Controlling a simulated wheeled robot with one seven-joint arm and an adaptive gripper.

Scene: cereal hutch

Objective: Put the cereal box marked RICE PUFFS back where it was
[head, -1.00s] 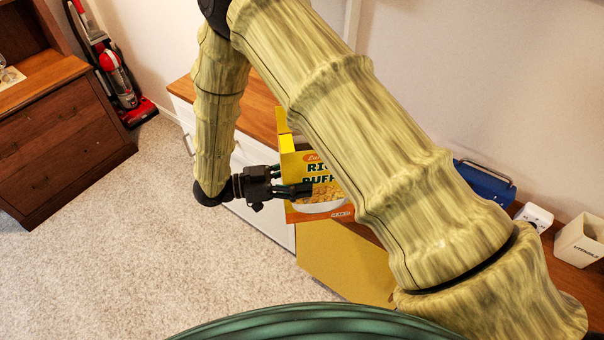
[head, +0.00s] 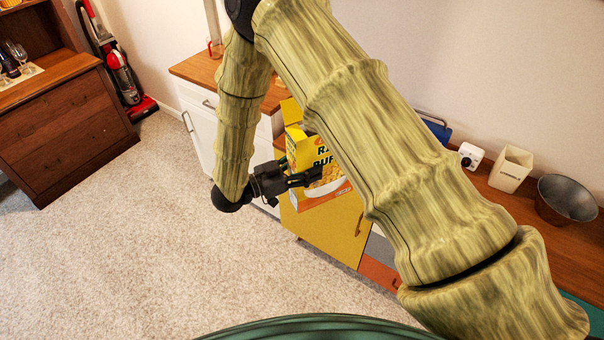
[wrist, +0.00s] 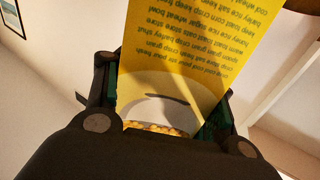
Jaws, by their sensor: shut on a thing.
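The yellow RICE PUFFS cereal box (head: 328,190) is upright in front of the cabinet, its top flap open and its lower front partly behind my gripper. My gripper (head: 312,177) is shut on the box, with fingers across its sides. In the wrist view the box (wrist: 195,60) fills the space between the fingers, showing a printed side panel. My arm hides part of the box's right side in the head view.
A wooden counter (head: 490,200) runs along the wall, holding a blue item (head: 436,128), a white device (head: 470,155), a cream holder (head: 511,168) and a dark bowl (head: 566,199). A yellow cabinet door (head: 335,235) is below the box. Carpet (head: 130,240) is clear at left.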

